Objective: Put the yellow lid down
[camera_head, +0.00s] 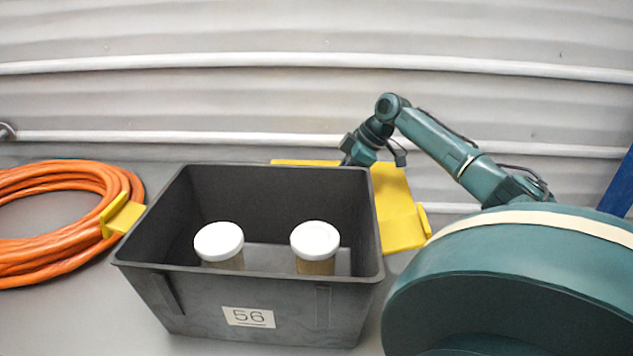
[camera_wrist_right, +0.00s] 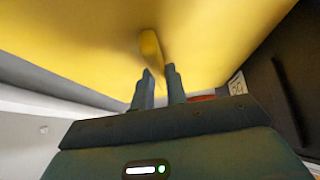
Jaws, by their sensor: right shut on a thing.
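The yellow lid (camera_head: 393,195) shows behind and to the right of the dark crate, which hides much of it. A strip of it shows above the crate's back rim. My right gripper (camera_head: 358,158) reaches over the lid from the right, behind the crate's back right corner. In the right wrist view the lid (camera_wrist_right: 215,35) fills the top, and my right gripper (camera_wrist_right: 160,72) is shut on its small yellow grip piece (camera_wrist_right: 150,45). Whether the lid touches the table is hidden. My left gripper is not in view.
The crate (camera_head: 160,275), labelled 56, stands open with two white-lidded jars (camera_head: 219,241) (camera_head: 315,240) inside. A yellow piece (camera_head: 122,214) shows at its left side; I cannot tell what it belongs to. An orange cable coil (camera_head: 60,172) lies left. A ribbed wall stands behind.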

